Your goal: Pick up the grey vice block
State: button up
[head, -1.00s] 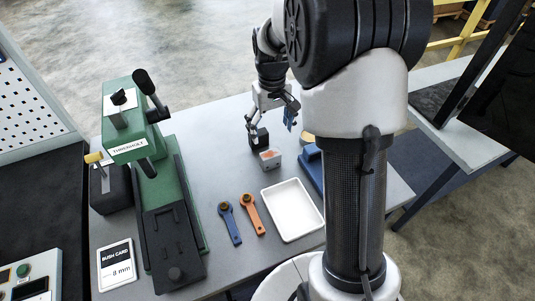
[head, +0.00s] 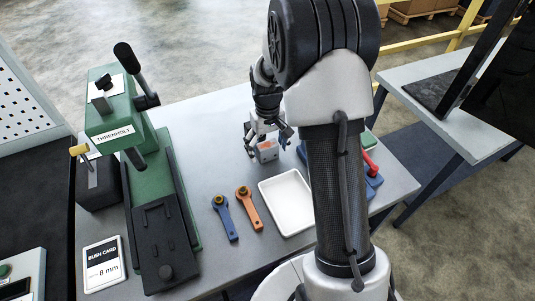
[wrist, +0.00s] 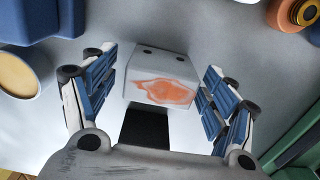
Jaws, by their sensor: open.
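The grey vice block (head: 267,153) stands on the grey table, with an orange patch on it. In the wrist view the grey block (wrist: 158,65) lies between my two blue-padded fingers, with a gap on each side. My gripper (head: 266,143) is open, over and around the block's far side in the head view, and holds nothing. The gripper (wrist: 161,72) also shows in the wrist view. A black block (wrist: 145,128) shows beside the grey block, partly hidden by my gripper's body.
A white tray (head: 287,228) and blue and orange wrenches (head: 249,207) lie nearer me. A green press (head: 160,205) stands at left, with a card (head: 103,281) beside it. A blue fixture with a red handle (head: 370,163) is at right, partly behind my arm.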

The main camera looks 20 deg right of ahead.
jog(key=shift+f, duration=0.15)
jog(key=c, duration=1.5)
